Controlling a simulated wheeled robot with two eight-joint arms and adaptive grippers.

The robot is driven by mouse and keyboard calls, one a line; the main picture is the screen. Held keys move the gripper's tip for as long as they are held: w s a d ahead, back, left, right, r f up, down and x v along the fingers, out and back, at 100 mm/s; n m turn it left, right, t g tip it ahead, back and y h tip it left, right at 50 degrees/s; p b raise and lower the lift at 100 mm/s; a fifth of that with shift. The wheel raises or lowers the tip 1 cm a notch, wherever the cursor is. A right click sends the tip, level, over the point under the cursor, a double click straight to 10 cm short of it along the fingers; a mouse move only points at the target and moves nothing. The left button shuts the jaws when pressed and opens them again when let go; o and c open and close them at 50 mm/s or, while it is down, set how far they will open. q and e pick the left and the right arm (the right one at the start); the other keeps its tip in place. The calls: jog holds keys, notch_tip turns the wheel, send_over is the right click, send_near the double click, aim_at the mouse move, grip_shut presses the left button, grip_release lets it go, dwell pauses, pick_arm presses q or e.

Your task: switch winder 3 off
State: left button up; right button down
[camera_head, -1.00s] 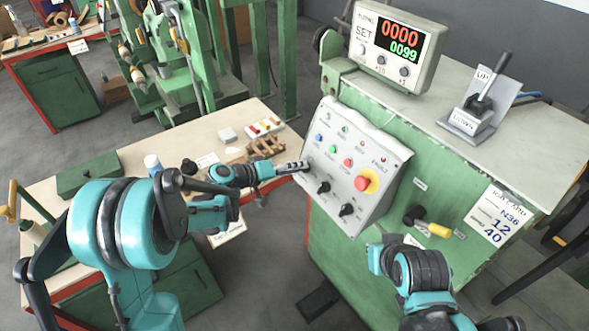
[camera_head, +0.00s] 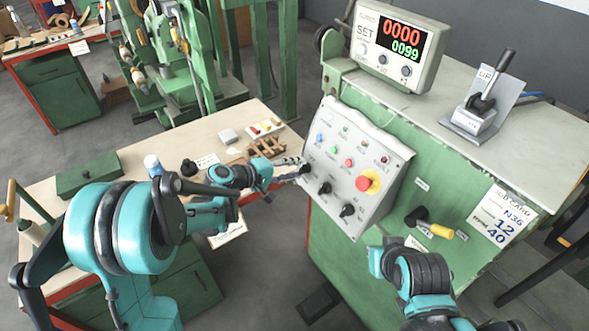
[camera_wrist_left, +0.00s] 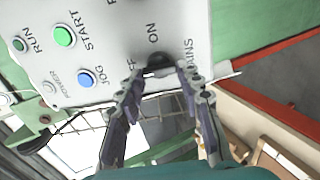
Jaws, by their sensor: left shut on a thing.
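The control panel (camera_head: 356,150) is a pale, tilted plate on the green winder cabinet (camera_head: 440,170). Its black MAINS knob (camera_wrist_left: 158,65) sits by the ON and OFF labels in the left wrist view. My left gripper (camera_head: 300,168) is at the panel's left edge. In the left wrist view its two fingers (camera_wrist_left: 160,80) are shut on the knob, one tip on each side. The knob's exact pointing direction is hard to tell. The display box (camera_head: 390,45) shows red 0000 and green 0099.
A red emergency button (camera_head: 363,183) and two black selector knobs are on the panel. A workbench (camera_head: 130,160) with small parts lies under my left arm. An UP/DOWN lever (camera_head: 485,100) stands on the cabinet.

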dwell(0.4)
pick_arm(q)
jog(key=o, duration=1.2)
jog(key=shift+c, duration=0.2)
jog(key=v, duration=1.2)
